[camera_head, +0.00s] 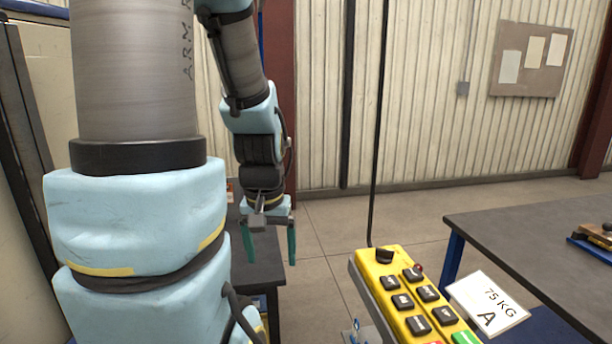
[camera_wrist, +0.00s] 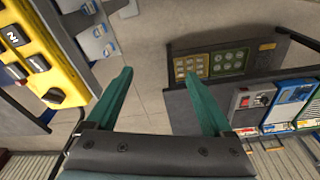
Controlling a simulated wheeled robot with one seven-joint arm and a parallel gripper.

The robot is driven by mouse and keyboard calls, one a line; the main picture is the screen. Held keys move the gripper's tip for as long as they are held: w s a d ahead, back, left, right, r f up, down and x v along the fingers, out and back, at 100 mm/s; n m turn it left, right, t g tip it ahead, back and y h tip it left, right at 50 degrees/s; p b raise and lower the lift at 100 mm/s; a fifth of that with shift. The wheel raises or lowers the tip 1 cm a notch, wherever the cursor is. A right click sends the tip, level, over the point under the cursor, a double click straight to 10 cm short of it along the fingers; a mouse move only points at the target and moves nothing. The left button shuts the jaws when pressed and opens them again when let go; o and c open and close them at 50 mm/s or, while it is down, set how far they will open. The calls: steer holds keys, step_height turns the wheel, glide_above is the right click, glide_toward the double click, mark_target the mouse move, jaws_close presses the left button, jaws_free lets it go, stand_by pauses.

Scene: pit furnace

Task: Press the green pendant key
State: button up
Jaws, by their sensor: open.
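The yellow pendant (camera_head: 368,268) hangs from a black cable at the lower middle of the head view, with several dark keys and a black knob. Its green key (camera_head: 465,338) shows at the bottom edge, partly cut off. The pendant (camera_wrist: 62,62) also shows at the upper left of the wrist view, with a red key and the knob; the green key is out of that view. My gripper (camera_head: 269,243) is open and empty, left of the pendant and apart from it. Its two teal fingers (camera_wrist: 158,77) point away from the wrist camera.
A white tag (camera_head: 488,304) reading "75 KG A" is beside the pendant. A dark table (camera_head: 520,225) stands at the right. Another dark bench (camera_head: 258,262) lies beyond my gripper. In the wrist view, a dark tray (camera_wrist: 239,50) and several coloured units (camera_wrist: 290,100) sit at the right.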

jaws_close()
stand_by(0.5)
stand_by(0.8)
